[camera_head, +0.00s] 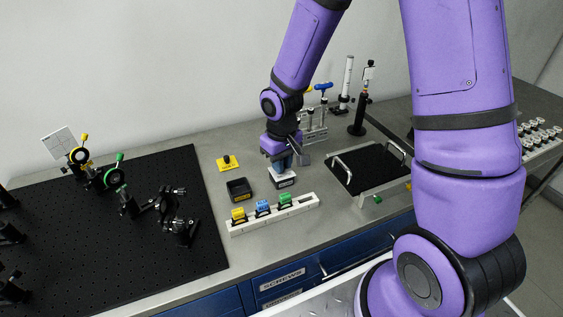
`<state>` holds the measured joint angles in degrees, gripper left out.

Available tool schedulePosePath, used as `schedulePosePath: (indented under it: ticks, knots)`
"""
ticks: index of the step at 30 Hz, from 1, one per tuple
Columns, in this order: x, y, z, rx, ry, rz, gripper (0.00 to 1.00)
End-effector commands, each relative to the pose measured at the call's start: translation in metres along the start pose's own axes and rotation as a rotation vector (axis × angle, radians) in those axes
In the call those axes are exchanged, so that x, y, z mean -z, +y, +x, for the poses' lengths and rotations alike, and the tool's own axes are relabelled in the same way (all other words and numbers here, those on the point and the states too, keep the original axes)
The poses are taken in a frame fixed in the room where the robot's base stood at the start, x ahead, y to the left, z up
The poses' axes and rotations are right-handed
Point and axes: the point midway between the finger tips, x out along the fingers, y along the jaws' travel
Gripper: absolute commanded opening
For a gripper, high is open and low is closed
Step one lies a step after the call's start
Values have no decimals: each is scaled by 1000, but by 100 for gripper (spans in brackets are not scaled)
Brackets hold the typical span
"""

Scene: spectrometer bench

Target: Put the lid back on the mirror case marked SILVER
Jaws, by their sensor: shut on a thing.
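My gripper (281,162) points down over a small case with a pale label (284,182). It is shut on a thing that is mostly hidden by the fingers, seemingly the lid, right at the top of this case. I cannot tell whether the lid touches the case, and the label is too small to read. A second, black case (239,190) with a yellowish label stands open to the left.
A white rack (272,215) with yellow, blue and green pieces stands in front of the cases. A black tray (368,168) with metal handles is to the right. Optic mounts stand on the black breadboard (90,235) at left. Posts (346,82) stand behind my gripper.

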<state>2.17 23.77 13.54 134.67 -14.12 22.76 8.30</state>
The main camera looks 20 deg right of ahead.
Motion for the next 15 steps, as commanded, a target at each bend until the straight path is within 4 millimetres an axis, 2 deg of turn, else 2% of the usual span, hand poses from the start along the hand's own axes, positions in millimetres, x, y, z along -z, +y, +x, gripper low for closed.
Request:
schedulePosePath:
  ticks: [11,12,15]
  knots:
    - [0,0,0,0,0,0,0]
    - [0,0,0,0,0,0,24]
    - [0,0,0,0,0,0,47]
